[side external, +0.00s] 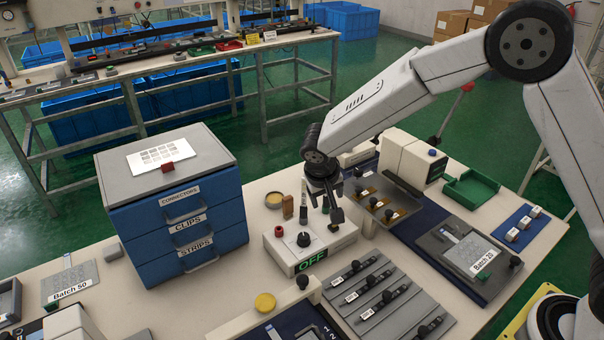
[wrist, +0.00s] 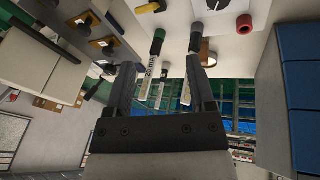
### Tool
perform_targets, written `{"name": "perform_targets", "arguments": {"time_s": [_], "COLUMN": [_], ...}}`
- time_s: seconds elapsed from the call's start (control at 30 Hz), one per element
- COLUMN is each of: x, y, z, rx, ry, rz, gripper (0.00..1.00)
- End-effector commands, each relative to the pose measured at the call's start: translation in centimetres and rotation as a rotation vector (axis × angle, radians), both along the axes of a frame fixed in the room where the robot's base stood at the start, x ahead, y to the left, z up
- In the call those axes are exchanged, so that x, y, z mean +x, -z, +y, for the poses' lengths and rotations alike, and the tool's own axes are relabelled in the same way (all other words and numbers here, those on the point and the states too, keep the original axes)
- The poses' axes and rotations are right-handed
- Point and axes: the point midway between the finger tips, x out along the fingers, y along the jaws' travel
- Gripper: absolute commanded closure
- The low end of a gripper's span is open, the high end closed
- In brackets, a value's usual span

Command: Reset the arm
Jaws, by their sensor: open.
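My gripper (side external: 322,207) points down above the work table, just behind the control box (side external: 345,238) marked OFF. In the wrist view its two fingers (wrist: 163,72) stand apart with a clear gap. Nothing is visibly held.
The blue drawer cabinet (side external: 181,231) stands left of my gripper. The box carries a black knob (side external: 304,239) and a red button (side external: 279,231). A grey rack (side external: 408,318) is in front, a Batch 20 tray (side external: 455,235) at right. A green tray (side external: 470,190) lies farther back.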

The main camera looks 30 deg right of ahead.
Motion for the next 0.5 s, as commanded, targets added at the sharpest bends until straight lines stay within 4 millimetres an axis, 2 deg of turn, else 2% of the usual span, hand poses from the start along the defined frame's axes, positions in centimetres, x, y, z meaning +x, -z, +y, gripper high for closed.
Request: {"name": "perform_targets", "arguments": {"time_s": [0.1,0.5], "x": [-2.7,-12.4], "y": [-1.0,-2.8], "z": [-1.9,-6.3], "rx": [0.053,0.202], "ry": [-0.044,-0.192], "rz": [0.033,0.052], "gripper": [0.30,0.30]}}
